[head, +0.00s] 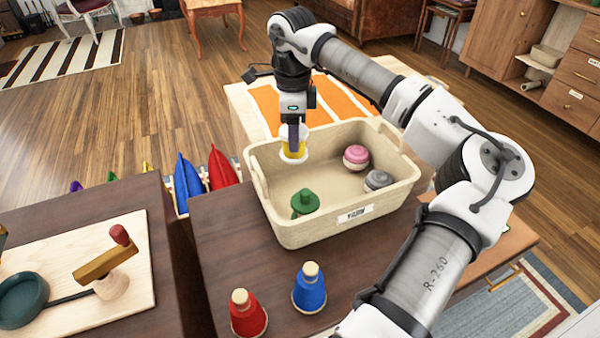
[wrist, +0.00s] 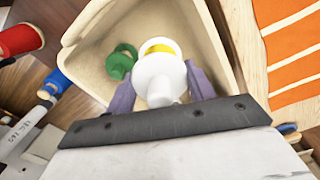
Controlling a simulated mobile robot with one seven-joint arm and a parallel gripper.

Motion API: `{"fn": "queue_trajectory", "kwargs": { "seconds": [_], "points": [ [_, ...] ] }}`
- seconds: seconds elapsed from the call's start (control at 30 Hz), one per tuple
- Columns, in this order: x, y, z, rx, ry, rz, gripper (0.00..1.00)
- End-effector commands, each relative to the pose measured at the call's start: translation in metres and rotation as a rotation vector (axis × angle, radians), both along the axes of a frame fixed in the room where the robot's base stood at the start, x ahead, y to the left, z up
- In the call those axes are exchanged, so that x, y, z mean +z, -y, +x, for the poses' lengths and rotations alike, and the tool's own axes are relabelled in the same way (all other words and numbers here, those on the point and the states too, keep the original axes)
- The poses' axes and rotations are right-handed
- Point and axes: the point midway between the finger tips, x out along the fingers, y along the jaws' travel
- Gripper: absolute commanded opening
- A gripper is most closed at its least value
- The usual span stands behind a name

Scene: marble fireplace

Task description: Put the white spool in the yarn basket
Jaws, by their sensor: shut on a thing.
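The white spool (head: 293,156) has a yellow band and hangs upright in my gripper (head: 293,136). It is over the left far part of the cream yarn basket (head: 300,234), near the rim level. In the wrist view the white spool (wrist: 158,78) sits between the two purple fingers of my gripper (wrist: 161,90), with the basket (wrist: 205,50) beyond it. My gripper is shut on the spool. A green spool (head: 305,202), a pink spool (head: 356,156) and a grey spool (head: 378,180) are inside the basket.
A red spool (head: 247,314) and a blue spool (head: 309,289) stand on the dark table in front of the basket. A wooden board (head: 130,270) with a yarn winder lies to the left. An orange striped cloth (head: 340,97) lies behind the basket. The basket's middle floor is clear.

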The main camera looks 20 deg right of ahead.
Motion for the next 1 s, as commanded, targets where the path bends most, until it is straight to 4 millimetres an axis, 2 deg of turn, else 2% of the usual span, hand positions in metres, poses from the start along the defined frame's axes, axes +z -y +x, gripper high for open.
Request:
{"fn": "queue_trajectory", "kwargs": {
  "seconds": [0.03, 0.1, 0.23, 0.47, 0.73, 1.0],
  "points": [
    [-0.016, 0.0, -0.001, 0.001, -0.002, 0.002, 0.3],
    [-0.033, -0.001, -0.001, 0.002, -0.002, 0.003, 0.3],
    [-0.058, -0.001, 0.0, 0.001, -0.001, 0.001, 0.3],
    [-0.076, 0.0, 0.0, -0.001, 0.0, 0.0, 0.3],
    [-0.112, -0.001, 0.0, 0.0, -0.001, 0.001, 0.3],
    [-0.115, 0.0, 0.0, 0.0, 0.001, 0.0, 0.3]
  ]
}}
